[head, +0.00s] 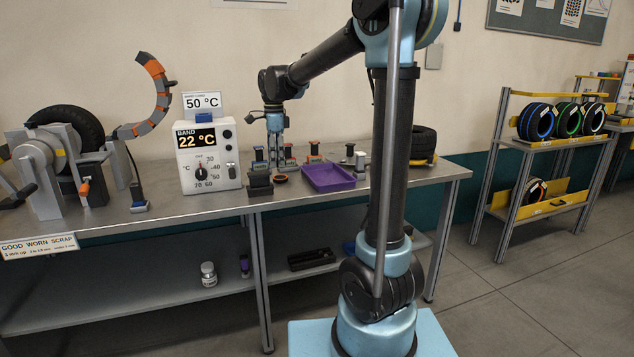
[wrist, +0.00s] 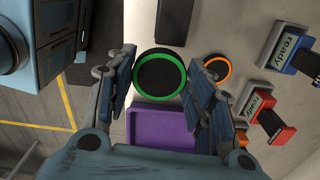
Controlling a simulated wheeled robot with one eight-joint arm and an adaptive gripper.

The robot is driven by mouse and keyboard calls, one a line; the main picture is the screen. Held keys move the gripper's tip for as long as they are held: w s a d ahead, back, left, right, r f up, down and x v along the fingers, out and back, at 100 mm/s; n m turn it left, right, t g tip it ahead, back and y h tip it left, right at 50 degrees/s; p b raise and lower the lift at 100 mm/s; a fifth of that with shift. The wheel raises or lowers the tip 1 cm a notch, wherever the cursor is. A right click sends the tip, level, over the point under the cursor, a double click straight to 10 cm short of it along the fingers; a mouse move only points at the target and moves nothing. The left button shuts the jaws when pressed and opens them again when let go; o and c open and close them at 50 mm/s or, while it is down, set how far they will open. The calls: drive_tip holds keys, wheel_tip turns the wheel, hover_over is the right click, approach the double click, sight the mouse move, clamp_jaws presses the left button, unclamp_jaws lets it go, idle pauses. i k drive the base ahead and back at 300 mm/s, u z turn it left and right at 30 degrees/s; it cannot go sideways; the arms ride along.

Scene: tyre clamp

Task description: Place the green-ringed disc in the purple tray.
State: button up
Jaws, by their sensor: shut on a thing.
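The green-ringed disc (wrist: 160,74) is black with a bright green rim and shows face-on in the wrist view. My gripper (wrist: 160,80) is shut on it, one finger at each side. In the head view my gripper (head: 275,152) points down over the bench, and I cannot make out the disc there. The purple tray (head: 328,178) lies on the bench to the right of my gripper. The tray also shows in the wrist view (wrist: 160,122), directly below the disc in the picture; the visible part of its floor is empty. My gripper hides its lower part.
An orange-ringed disc (head: 280,179) lies on the bench left of the tray. A dark block (head: 258,186) stands beside it. Several stands with coloured tops and "ready" labels (wrist: 256,102) are near my gripper.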

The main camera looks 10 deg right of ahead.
sight(327, 178)
drive_tip(key=u, duration=1.15)
drive_tip(key=k, duration=0.8)
drive_tip(key=z, duration=1.3)
drive_tip(key=i, duration=1)
drive_tip(key=u, duration=0.1)
